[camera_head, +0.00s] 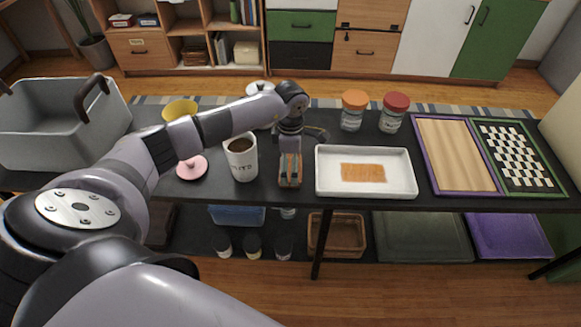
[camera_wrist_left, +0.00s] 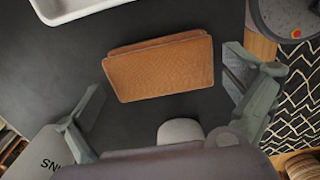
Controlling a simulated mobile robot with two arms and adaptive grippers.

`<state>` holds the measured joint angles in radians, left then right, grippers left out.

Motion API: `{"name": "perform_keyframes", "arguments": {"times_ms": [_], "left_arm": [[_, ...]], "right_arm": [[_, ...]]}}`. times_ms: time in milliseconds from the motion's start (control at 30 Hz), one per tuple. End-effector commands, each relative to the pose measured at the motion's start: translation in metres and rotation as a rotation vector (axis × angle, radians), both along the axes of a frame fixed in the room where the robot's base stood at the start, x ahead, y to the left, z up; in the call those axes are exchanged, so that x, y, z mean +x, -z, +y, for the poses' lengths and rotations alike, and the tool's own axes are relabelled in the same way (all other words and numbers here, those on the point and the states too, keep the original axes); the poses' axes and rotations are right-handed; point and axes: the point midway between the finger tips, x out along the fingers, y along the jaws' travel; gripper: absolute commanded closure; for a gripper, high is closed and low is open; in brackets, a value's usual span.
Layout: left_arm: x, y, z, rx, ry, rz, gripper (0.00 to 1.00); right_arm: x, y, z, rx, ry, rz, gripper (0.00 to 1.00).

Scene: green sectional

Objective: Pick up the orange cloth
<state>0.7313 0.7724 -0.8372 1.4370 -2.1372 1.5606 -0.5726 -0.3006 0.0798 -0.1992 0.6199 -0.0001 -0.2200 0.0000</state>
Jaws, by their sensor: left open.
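A folded orange-brown cloth (camera_wrist_left: 160,68) with a textured surface lies on the dark tabletop in the left wrist view. My left gripper (camera_head: 290,184) points down over the table, between the white mug and the white tray. Its fingers are open, one on each side of the folded cloth and apart from it in the wrist view. In the head view the cloth (camera_head: 290,164) is partly hidden by the fingers. A second flat orange piece (camera_head: 363,173) lies in the white tray (camera_head: 408,188). My right gripper is not in view.
The white mug (camera_head: 242,165) stands close left of my gripper. The tray is close right. Jars with orange (camera_head: 353,98) and red (camera_head: 396,102) lids stand behind. A checkerboard (camera_head: 516,156) is at the right, a grey basket (camera_head: 60,125) at the left.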

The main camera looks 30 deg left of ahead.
Motion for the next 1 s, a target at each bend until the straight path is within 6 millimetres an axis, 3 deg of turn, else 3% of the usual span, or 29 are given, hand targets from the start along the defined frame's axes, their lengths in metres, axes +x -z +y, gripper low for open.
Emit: {"name": "perform_keyframes", "arguments": {"times_ms": [300, 767, 1000], "left_arm": [[0.0, 0.0061, 0.0002, 0.0, -0.001, 0.0, 0.01], [0.0, 0.0056, 0.0002, 0.0, -0.001, 0.0, 0.31], [0.0002, 0.0051, 0.0002, 0.0, -0.001, 0.0, 0.32]], "right_arm": [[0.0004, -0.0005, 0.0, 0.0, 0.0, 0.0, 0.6], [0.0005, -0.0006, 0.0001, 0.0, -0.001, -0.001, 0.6], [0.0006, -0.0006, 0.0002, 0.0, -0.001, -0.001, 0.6]]}}
